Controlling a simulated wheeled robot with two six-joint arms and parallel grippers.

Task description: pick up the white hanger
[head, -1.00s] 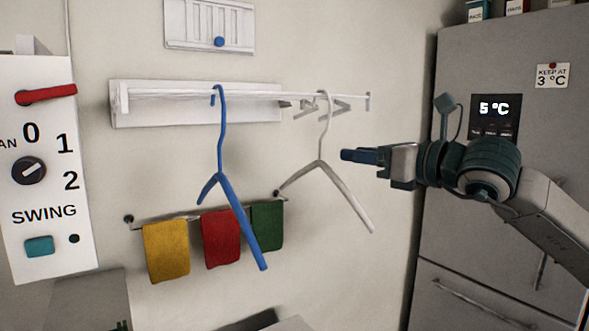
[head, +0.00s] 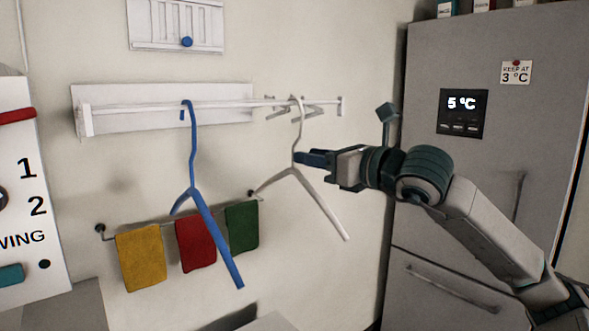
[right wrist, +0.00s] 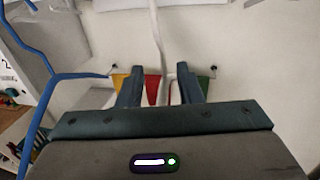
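The white hanger (head: 320,206) hangs by its hook from the white rail (head: 230,104), near the rail's right end. Its neck (right wrist: 156,35) shows in the right wrist view, in line with the gap between my fingers. My right gripper (head: 300,158) comes in from the right, with its fingertips at the hanger's neck, just above where the arms spread. The two fingers (right wrist: 161,84) are apart, so it is open; I cannot tell whether either touches the hanger. My left gripper is not in view.
A blue hanger (head: 192,160) hangs left of the white one and also shows in the right wrist view (right wrist: 46,98). Yellow (head: 140,258), red (head: 196,245) and green (head: 242,229) cloths hang on a lower bar. A grey fridge (head: 480,200) stands right.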

